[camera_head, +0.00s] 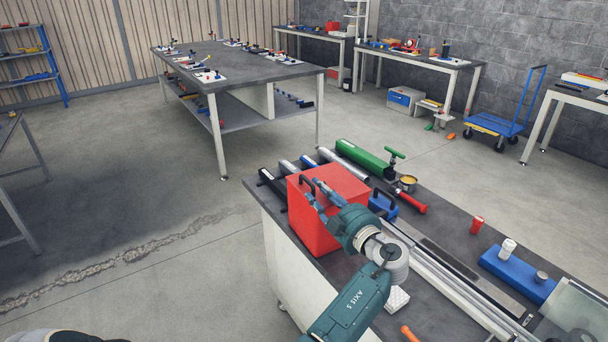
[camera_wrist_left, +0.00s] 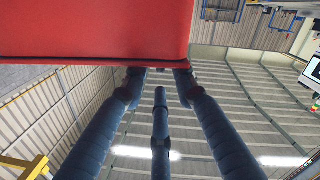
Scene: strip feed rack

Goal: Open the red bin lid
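A red bin (camera_head: 333,224) stands at the left end of the near workbench, its flat red lid looking shut. A dark curved handle (camera_head: 300,184) shows at its left top edge. My left gripper (camera_head: 315,193) is over the lid, its blue fingers stretched straight towards the handle side. In the left wrist view the red bin (camera_wrist_left: 100,28) fills the top. The fingers of my left gripper (camera_wrist_left: 160,82) are apart, with two tips at or very near the red edge; contact is unclear. My right gripper is not in view.
Beside the bin lie a green cylinder (camera_head: 363,157), a blue block with a black handle (camera_head: 384,204), a red-handled tool (camera_head: 411,203) and metal rails (camera_head: 450,275). A blue block (camera_head: 517,272) lies farther right. Open floor (camera_head: 130,190) is left of the bench.

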